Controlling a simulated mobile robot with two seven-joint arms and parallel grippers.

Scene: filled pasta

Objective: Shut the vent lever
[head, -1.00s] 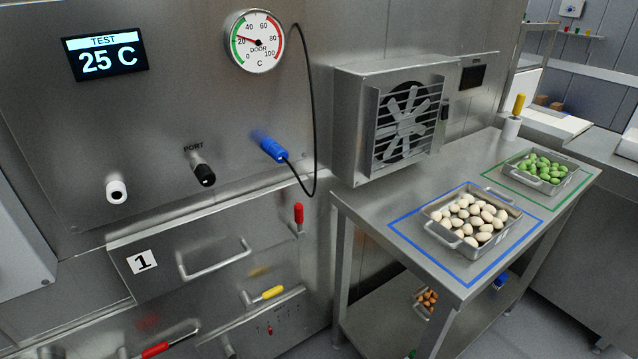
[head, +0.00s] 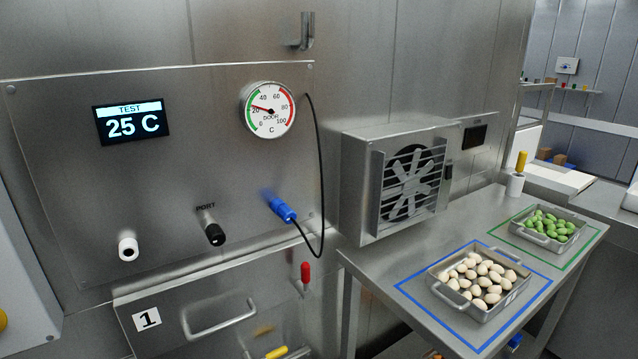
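No lever in the head view carries a readable vent label, so I cannot tell which one is the vent lever. A red-handled lever (head: 305,272) stands upright at the right end of the drawer front marked 1 (head: 146,320). A yellow handle (head: 276,353) shows below it, cut by the bottom edge of the view. Neither of my grippers is in view.
A fan box (head: 357,190) juts out to the right. A steel table (head: 385,262) carries trays of white (head: 470,316) and green (head: 520,237) pieces.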

